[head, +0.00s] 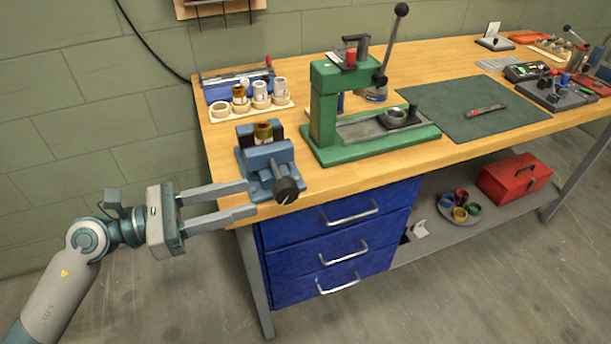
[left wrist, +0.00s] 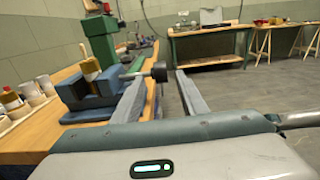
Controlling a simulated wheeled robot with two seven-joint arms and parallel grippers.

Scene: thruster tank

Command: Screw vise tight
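The blue vise (head: 268,160) stands at the front left corner of the workbench, with a dark round screw knob (head: 286,190) facing the front edge. A brass-coloured cylinder (head: 263,133) stands upright between its jaws; I cannot tell how firmly it is held. In the left wrist view the vise (left wrist: 85,100) is at left, and its knob (left wrist: 159,71) sticks out to the right. My left gripper (head: 252,199) is open, its two fingers apart and pointing right, close to the knob. The knob appears beyond the fingertips in the wrist view. My right gripper is not in view.
A green press (head: 325,110) with an upright lever stands right of the vise. A wooden holder (head: 250,107) with several cylinders lies behind the vise. A dark green mat (head: 465,112) covers the middle of the bench. Blue drawers (head: 340,240) sit below. The floor at left is clear.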

